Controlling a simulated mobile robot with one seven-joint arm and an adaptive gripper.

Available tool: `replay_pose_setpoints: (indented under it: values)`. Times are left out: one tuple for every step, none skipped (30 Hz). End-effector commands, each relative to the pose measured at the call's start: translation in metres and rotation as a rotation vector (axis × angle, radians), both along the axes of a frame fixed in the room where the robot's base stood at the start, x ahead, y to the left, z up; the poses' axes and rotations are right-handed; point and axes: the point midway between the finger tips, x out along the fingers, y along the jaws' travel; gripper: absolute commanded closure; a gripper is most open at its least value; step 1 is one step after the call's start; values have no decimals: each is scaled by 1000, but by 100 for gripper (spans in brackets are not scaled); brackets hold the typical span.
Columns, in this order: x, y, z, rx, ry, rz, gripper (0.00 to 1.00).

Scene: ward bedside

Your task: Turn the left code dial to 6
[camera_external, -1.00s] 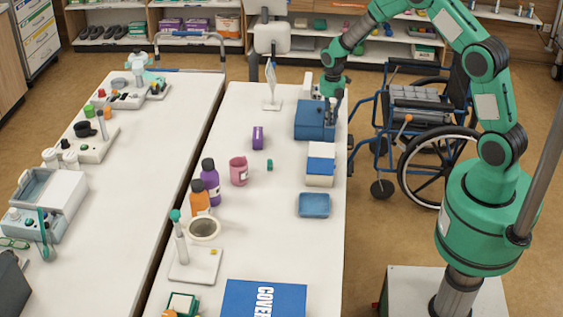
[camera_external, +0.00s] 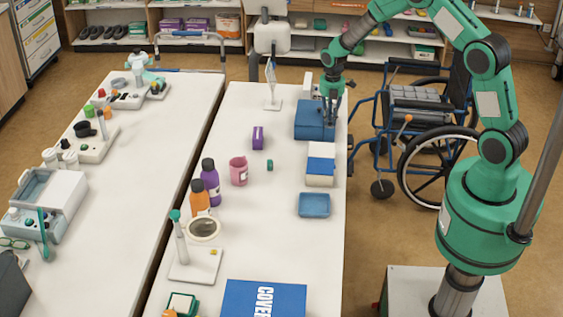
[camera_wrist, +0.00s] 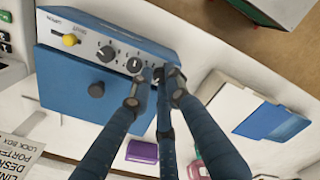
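The blue lock box (camera_external: 312,119) stands at the far right end of the near table in the external view. In the wrist view its blue body (camera_wrist: 75,95) carries a pale panel with a yellow button (camera_wrist: 70,40), a dark-knobbed dial (camera_wrist: 105,53) and a second dial (camera_wrist: 133,64). My gripper (camera_wrist: 160,74) has its fingertips close together beside the second dial, at the panel's right end. The fingers hide that end, so contact with a dial cannot be told. In the external view my gripper (camera_external: 331,112) is over the box's right side.
A round knob (camera_wrist: 97,89) sits on the box's blue front face. A white-and-blue box (camera_external: 320,172) and a blue tray (camera_external: 314,205) stand nearer along the table. A purple box (camera_external: 258,138) lies to the left. A wheelchair (camera_external: 420,120) stands right of the table.

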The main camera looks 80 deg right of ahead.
Motion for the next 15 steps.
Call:
replay_pose_setpoints:
  values:
    - [1,0,1,-2,-1,0,76]
    - [1,0,1,-2,-1,1,76]
    - [1,0,1,-2,-1,1,76]
    - [1,0,1,-1,-2,1,76]
    - [1,0,1,-1,-2,1,76]
    - [1,0,1,0,-1,1,76]
    - [1,0,1,0,-1,1,76]
    - [1,0,1,0,-1,1,76]
    - [1,0,0,0,-1,1,76]
    - [0,0,0,0,-1,2,76]
    - [0,0,0,0,-1,2,76]
    - [0,0,0,0,-1,5,76]
    - [0,0,0,0,-1,7,76]
    - [0,0,0,0,-1,11,76]
    - [0,0,0,0,-1,17,76]
